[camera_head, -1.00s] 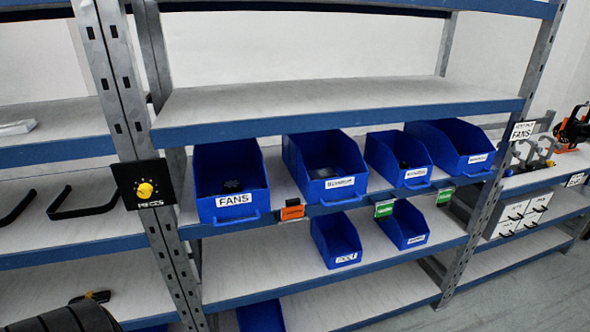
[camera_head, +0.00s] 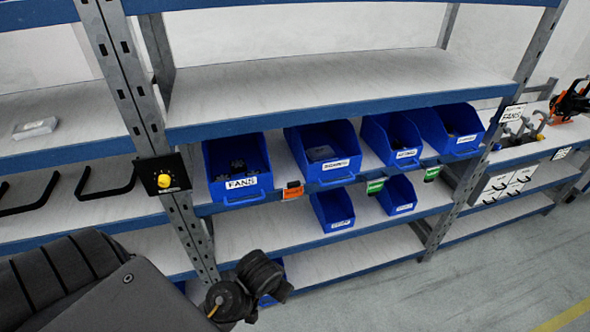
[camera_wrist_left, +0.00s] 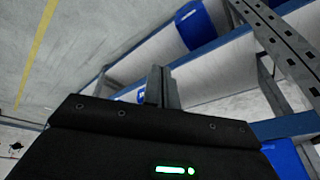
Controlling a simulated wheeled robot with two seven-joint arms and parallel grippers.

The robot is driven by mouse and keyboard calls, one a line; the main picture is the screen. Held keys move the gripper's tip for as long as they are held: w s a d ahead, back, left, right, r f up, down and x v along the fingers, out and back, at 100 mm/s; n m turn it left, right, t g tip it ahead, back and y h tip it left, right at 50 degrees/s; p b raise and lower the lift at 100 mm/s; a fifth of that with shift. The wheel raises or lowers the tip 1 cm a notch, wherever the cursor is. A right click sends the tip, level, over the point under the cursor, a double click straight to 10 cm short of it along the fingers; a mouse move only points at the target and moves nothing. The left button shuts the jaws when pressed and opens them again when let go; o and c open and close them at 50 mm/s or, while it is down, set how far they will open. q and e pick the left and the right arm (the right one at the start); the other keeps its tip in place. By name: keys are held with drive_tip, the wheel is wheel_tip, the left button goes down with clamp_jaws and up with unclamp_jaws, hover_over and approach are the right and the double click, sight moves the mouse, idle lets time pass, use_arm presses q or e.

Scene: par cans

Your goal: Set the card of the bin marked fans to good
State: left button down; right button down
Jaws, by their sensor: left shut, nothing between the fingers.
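The blue bin marked FANS (camera_head: 245,191) stands at the left end of the middle shelf, with small dark parts in it. An orange card (camera_head: 293,191) sits on the shelf's blue front edge, just right of this bin. Its print is too small to read. Green cards (camera_head: 375,186) (camera_head: 432,173) sit on the same edge further right. My left arm reaches in at the bottom left of the head view, below the bin and apart from the card. My left gripper (camera_wrist_left: 161,84) shows in the left wrist view with its fingers together and empty. My right gripper is not in view.
More blue bins (camera_head: 330,166) stand to the right and on the shelf below. A black box with a yellow knob (camera_head: 166,181) is on the left post. The floor (camera_head: 480,260) at right is clear.

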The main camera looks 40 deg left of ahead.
use_arm(q)
drive_tip(key=w+a+r+n+y, duration=0.1)
drive_tip(key=w+a+r+n, duration=0.1)
drive_tip(key=w, duration=0.6)
drive_tip(key=w+a+r+n, duration=0.3)
drive_tip(key=w+a+r, duration=0.2)
drive_tip(key=w+r, duration=0.2)
drive_tip(key=w+a+r+n+y, duration=0.1)
drive_tip(key=w+a+r+n, duration=0.1)
drive_tip(key=w, duration=0.7)
drive_tip(key=shift+w+a+r+n+y, duration=0.1)
drive_tip(key=shift+a+r+n+y, duration=0.05)
drive_tip(key=shift+a+r, duration=0.4)
drive_tip(key=shift+w+a+r+n+y, duration=0.15)
drive_tip(key=shift+a+r, duration=0.2)
drive_tip(key=shift+r, duration=0.4)
wheel_tip(320, 180, up, 8)
drive_tip(key=n, duration=0.3)
hover_over(295, 182)
drive_tip(key=w, duration=0.1)
drive_tip(key=shift+a+f, duration=0.2)
drive_tip(key=shift+a, duration=0.2)
drive_tip(key=shift+w+f, duration=0.1)
drive_tip(key=shift+f, duration=0.1)
